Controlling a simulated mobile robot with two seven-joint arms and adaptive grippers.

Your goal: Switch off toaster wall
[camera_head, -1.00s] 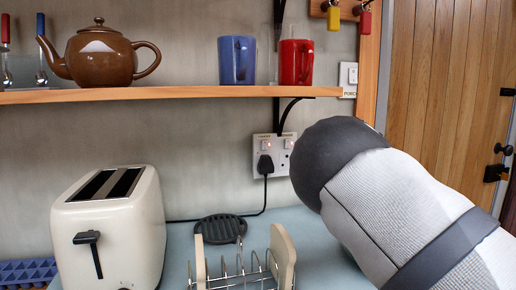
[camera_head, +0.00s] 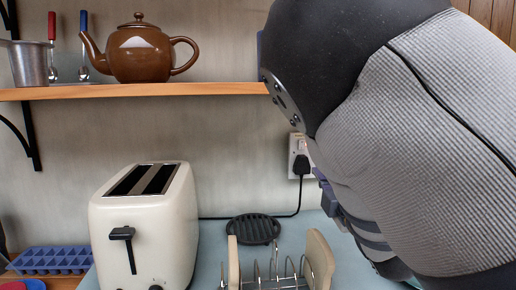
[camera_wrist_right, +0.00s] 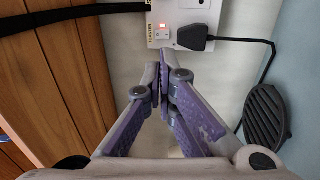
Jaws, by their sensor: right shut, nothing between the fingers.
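The white wall socket (camera_head: 295,150) is mostly hidden behind my right arm in the head view, with its black plug (camera_head: 301,166) showing. In the right wrist view the socket plate (camera_wrist_right: 223,27) is at the top. A small label, too small to read surely, is at the plate's left edge. The cream toaster (camera_head: 180,225) stands on the worktop. My left gripper is not in view.
A wooden shelf (camera_head: 200,90) with a brown teapot (camera_head: 139,55) is above. A black trivet (camera_head: 253,229) and a toast rack (camera_head: 318,258) are on the blue worktop below the socket. The plug's cable (camera_wrist_right: 250,41) runs from the plug toward the trivet.

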